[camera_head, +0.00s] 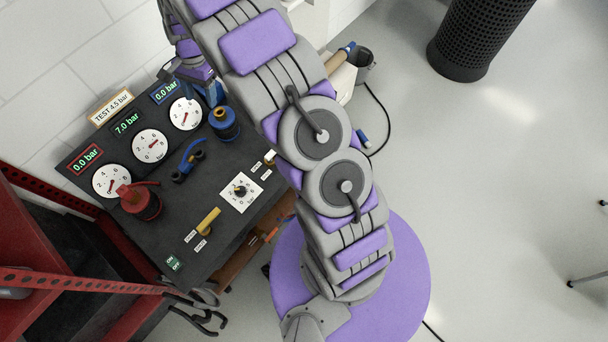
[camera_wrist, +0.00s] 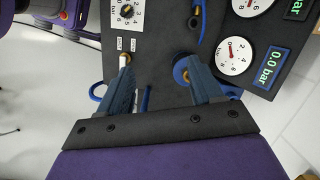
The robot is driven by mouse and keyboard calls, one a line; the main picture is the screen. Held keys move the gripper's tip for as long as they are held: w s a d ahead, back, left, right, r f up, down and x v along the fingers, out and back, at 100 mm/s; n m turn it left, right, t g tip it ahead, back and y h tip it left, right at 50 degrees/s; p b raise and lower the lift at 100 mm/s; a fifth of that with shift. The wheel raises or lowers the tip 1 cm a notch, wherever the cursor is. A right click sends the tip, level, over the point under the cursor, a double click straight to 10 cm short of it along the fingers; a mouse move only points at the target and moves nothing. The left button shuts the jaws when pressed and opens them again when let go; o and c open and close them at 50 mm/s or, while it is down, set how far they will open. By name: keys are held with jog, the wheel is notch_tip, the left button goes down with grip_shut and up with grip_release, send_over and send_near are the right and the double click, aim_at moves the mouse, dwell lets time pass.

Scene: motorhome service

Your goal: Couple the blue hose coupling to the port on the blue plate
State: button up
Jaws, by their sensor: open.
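A blue round fitting with a brass-coloured top (camera_head: 223,122) stands on the dark bench panel, below the right gauge. It also shows in the wrist view (camera_wrist: 181,70), partly covered by my right finger. My gripper (camera_wrist: 158,66) is open with nothing visible held between its fingers. In the head view my gripper (camera_head: 212,90) is at the panel's upper right, partly hidden by my arm. I cannot tell whether the finger touches the fitting. A blue-handled part (camera_head: 188,158) sits left of it. I cannot make out a separate blue plate or surely tell coupling from port.
The panel (camera_head: 165,225) carries several gauges, lit displays, a red fitting (camera_head: 140,202), a yellow handle (camera_head: 208,220) and a knob on a white plate (camera_head: 240,192). A red frame (camera_head: 80,284) stands at the left. A black perforated cylinder (camera_head: 480,35) stands on open floor.

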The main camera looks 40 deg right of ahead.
jog(key=s+d+r+n, duration=0.2)
jog(key=s+r+n, duration=0.1)
jog(key=s+r, duration=0.65)
jog(key=s+d+r+n, duration=0.1)
jog(key=s+r+n, duration=0.1)
jog(key=s, duration=0.9)
jog(key=s+d+r+n+h, duration=0.1)
jog(key=s+r+n, duration=0.1)
jog(key=s, duration=0.9)
jog(key=s+d+r+n+h, duration=0.1)
jog(key=s+n, duration=0.3)
jog(key=s, duration=0.7)
jog(key=shift+r+g, duration=0.3)
jog(key=shift+r, duration=0.3)
jog(key=shift+o, duration=0.3)
